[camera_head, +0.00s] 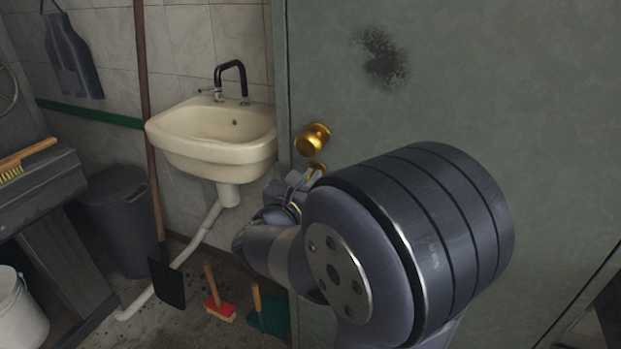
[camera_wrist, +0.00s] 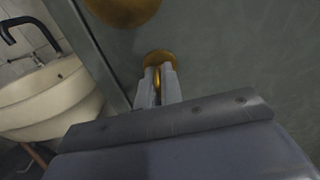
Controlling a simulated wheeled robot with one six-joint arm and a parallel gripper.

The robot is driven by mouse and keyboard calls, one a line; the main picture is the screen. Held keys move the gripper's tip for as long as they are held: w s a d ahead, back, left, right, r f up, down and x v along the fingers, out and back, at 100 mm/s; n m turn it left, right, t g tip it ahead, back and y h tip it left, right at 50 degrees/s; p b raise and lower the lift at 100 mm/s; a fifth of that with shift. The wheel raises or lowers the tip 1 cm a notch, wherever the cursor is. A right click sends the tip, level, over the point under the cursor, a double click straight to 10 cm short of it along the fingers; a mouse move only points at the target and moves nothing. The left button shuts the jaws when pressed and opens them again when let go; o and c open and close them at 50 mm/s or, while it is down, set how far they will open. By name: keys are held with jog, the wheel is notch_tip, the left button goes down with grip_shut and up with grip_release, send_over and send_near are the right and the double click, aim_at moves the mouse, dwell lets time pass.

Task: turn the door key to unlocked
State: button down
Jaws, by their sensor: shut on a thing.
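The grey-green door (camera_head: 460,90) fills the right of the head view, with a round brass knob (camera_head: 312,139) near its left edge. Just below the knob is the brass key (camera_head: 317,168), partly hidden by my gripper (camera_head: 300,183). In the wrist view my gripper (camera_wrist: 157,75) is shut on the key (camera_wrist: 158,60), with a finger on each side of it. The knob (camera_wrist: 125,8) shows above it at the top edge. My arm hides the lower part of the door in the head view.
A cream sink (camera_head: 215,130) with a dark tap stands left of the door. A long-handled shovel (camera_head: 165,283), a grey bin (camera_head: 120,220), a red brush (camera_head: 219,308) and a green dustpan (camera_head: 268,313) are on the left. A bench (camera_head: 40,190) is at far left.

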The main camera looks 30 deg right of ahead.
jog(key=c, duration=1.6)
grip_release()
jog(key=shift+a, duration=0.1)
jog(key=p+v, duration=0.1)
jog(key=v, duration=0.9)
jog(key=shift+s+a, duration=0.25)
jog(key=shift+w+d, duration=0.1)
jog(key=shift+d, duration=0.05)
jog(key=b+x, duration=0.1)
jog(key=x, duration=0.9)
jog(key=shift+w+d, duration=0.15)
jog(key=shift+d, duration=0.05)
jog(key=shift+a, duration=0.1)
